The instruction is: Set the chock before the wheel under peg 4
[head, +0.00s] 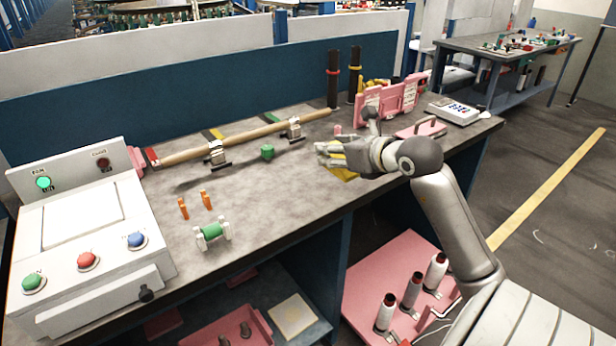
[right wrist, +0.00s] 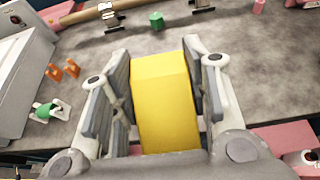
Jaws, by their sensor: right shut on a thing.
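A yellow block (right wrist: 163,105), which looks like the chock, is between the two fingers of my right gripper (right wrist: 157,52) in the right wrist view. In the head view my right gripper (head: 327,153) is shut on it over the right part of the bench, and only a yellow edge (head: 345,174) shows below the fingers. I cannot tell whether the block touches the bench. Two small orange pegs (head: 183,208) stand upright at the left, behind a green roller in a white stand (head: 211,234). No peg number is readable, and I cannot make out the wheel. My left gripper is out of view.
A wooden rod (head: 250,136) lies along the bench back on metal brackets, with a small green block (head: 267,152) in front. A control box (head: 85,240) fills the left end. Pink racks (head: 390,103) and a pink tray (head: 420,130) stand at the right.

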